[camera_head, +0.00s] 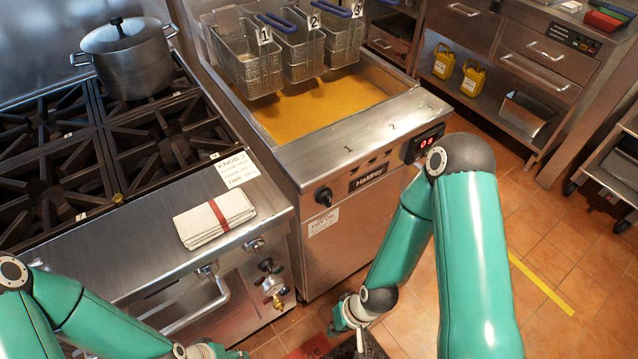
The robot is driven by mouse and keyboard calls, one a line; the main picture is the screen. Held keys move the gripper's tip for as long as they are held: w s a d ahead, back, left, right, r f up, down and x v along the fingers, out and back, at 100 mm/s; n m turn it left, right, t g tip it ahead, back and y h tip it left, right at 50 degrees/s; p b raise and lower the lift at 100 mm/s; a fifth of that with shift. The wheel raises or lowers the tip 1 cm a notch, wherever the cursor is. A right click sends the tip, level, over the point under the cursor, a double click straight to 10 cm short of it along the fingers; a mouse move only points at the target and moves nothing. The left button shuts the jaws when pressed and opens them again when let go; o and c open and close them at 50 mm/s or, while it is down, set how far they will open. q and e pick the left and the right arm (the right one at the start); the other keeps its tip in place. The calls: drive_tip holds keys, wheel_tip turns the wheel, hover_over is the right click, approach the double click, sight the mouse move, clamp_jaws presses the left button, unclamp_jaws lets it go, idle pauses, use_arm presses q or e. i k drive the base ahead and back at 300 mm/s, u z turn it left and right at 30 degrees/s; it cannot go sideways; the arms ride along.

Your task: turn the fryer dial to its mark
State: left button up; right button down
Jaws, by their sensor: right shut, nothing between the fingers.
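The fryer dial (323,196) is a black knob on the left of the steel fryer's (345,235) front panel. A white label (322,221) sits just below it; its text and the dial's mark are too small to read. My right arm crosses in front of the fryer's right side. My right gripper (360,342) is shut and empty, low at the bottom edge, below the dial and apart from it. Its tips are partly cut off. My left arm enters at the lower left; its gripper is out of the picture.
A stove (80,160) with a pot (126,60) stands left of the fryer, with a folded towel (214,218) on its front ledge. Several wire baskets hang over the orange oil (315,105). A red display (425,143) is on the fryer's right. Open tiled floor (545,270) lies right.

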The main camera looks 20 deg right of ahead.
sight(324, 197)
drive_tip(key=u, duration=0.8)
drive_tip(key=k, duration=1.1)
drive_tip(key=z, duration=1.05)
drive_tip(key=i, duration=0.5)
drive_tip(key=u, duration=0.15)
